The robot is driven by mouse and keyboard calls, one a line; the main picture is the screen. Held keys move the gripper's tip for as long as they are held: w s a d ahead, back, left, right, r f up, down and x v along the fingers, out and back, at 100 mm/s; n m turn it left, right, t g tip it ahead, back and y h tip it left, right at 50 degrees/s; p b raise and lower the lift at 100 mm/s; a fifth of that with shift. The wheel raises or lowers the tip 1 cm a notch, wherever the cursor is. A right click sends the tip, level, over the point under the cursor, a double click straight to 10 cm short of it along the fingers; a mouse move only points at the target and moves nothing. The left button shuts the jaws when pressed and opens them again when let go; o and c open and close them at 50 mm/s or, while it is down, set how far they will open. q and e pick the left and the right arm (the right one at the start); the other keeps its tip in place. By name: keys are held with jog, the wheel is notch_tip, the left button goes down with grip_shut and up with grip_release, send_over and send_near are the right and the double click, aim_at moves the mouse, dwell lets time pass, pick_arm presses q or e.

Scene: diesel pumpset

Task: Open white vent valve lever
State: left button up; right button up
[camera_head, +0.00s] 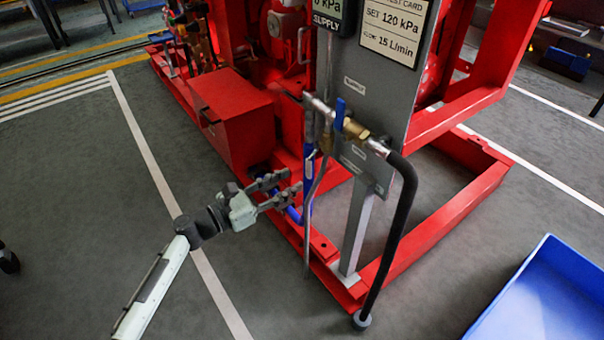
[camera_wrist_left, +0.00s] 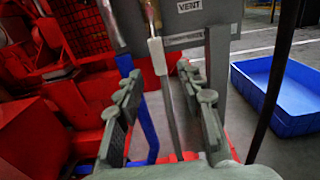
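The white vent valve lever (camera_wrist_left: 158,57) hangs down beside the VENT label (camera_wrist_left: 189,6) in the left wrist view, with a thin grey pipe below it. In the head view it is too small to make out clearly near the brass fitting (camera_head: 327,141). My left gripper (camera_head: 291,181) is open and empty, low in front of the red skid and left of the panel. In the left wrist view my left gripper (camera_wrist_left: 160,72) has its fingers spread, and the lever shows between and beyond the fingertips. Contact with it is not visible. My right gripper is not in view.
A blue-handled valve (camera_head: 340,113) sits on the panel (camera_head: 372,100). A black hose (camera_head: 400,220) hangs right of it, and a blue pipe (camera_head: 308,180) runs near my fingertips. A red box (camera_head: 232,105) stands to the left. A blue tray (camera_head: 545,305) lies on the floor at right.

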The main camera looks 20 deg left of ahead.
pick_arm(q)
jog(key=v, duration=0.5)
